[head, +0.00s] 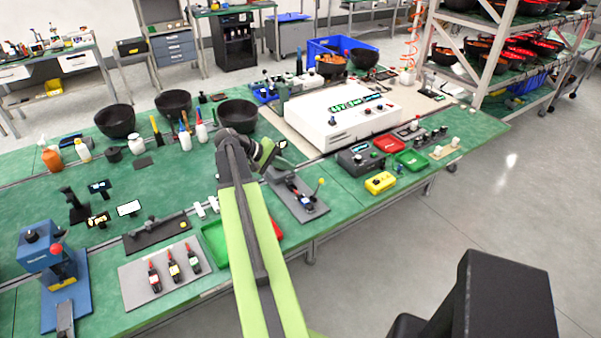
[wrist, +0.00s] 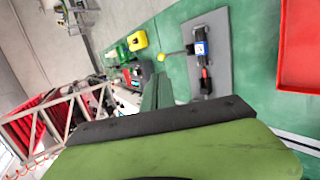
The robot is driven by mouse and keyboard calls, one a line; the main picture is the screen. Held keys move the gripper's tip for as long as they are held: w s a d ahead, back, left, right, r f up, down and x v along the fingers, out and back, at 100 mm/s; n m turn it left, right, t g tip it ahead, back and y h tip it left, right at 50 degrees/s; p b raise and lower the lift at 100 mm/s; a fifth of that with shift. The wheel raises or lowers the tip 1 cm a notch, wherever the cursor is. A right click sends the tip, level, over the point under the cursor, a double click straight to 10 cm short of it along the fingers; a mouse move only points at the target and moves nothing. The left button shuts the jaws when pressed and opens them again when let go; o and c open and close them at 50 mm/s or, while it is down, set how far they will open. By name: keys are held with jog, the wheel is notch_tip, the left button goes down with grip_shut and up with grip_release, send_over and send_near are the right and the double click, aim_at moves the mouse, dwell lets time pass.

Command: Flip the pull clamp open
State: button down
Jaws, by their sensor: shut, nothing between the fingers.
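A grey plate (head: 318,211) near the table's front edge carries a small fixture (head: 297,190) with a blue and black body and a lever ending in a yellow ball (head: 321,181). It also shows in the wrist view as a grey plate (wrist: 218,75) with a blue block, a red-tipped part and the yellow ball (wrist: 161,57). I cannot tell for sure whether this is the pull clamp, or how its handle is set. My gripper (head: 278,153) is shut and empty, above the table behind the fixture and apart from it. My arm hides part of the table.
A grey plate (head: 130,278) with several red-tipped devices lies at the front left. Green tray (head: 213,235) and red tray edge (wrist: 298,50) are beside the fixture. A white instrument (head: 338,118), red bin (head: 388,143) and yellow box (head: 380,182) stand right. Open floor lies in front.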

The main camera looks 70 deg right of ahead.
aim_at(320, 180)
jog(key=b+x, duration=0.8)
jog(key=x, duration=0.5)
jog(key=shift+w+f, duration=0.1)
jog(key=shift+f, duration=0.15)
jog(key=shift+d, duration=0.1)
jog(key=shift+r, duration=0.1)
